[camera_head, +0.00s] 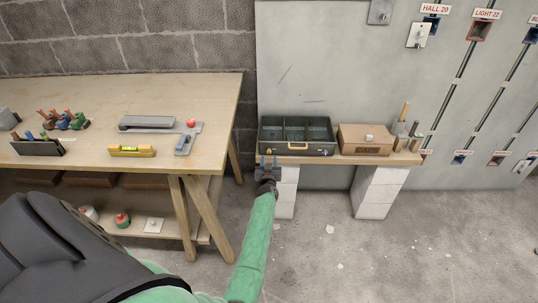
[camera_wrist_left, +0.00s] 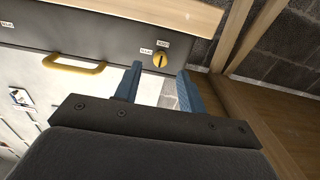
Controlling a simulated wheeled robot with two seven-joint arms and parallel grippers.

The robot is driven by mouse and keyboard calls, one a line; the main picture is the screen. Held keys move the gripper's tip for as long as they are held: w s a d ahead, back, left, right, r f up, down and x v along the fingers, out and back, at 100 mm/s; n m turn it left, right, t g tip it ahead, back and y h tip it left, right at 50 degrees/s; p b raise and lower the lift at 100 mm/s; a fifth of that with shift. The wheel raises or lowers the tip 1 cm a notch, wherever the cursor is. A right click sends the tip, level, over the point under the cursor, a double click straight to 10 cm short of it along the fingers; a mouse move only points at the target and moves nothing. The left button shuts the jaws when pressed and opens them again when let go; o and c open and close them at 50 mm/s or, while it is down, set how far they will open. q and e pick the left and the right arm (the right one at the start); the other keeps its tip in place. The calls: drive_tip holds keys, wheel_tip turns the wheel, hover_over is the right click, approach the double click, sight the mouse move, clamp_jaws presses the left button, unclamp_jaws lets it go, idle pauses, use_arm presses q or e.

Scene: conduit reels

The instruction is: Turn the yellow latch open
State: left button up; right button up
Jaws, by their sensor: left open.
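The yellow latch (camera_wrist_left: 160,60) is a small round knob with a dark slot on the front face of a dark box. Two small white labels sit by it, too small to read surely. The box (camera_head: 330,147) is a dark green open-topped case with a yellow handle (camera_wrist_left: 74,65) on its front. My left gripper (camera_wrist_left: 159,84) is open and empty. In the left wrist view the latch shows between its two blue fingers, beyond their tips and apart from them. In the head view the left gripper (camera_head: 268,162) is just before the case's front left corner. My right gripper is not in view.
The case stands on a plank shelf on white blocks (camera_head: 380,190), beside a brown box (camera_head: 365,139). A wooden workbench (camera_head: 190,90) with a level (camera_head: 132,151) and tools stands left. The grey floor (camera_head: 380,255) ahead is mostly clear.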

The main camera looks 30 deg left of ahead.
sight(269, 153)
use_arm(q)
drive_tip(key=shift+x, duration=2.2)
clamp_jaws()
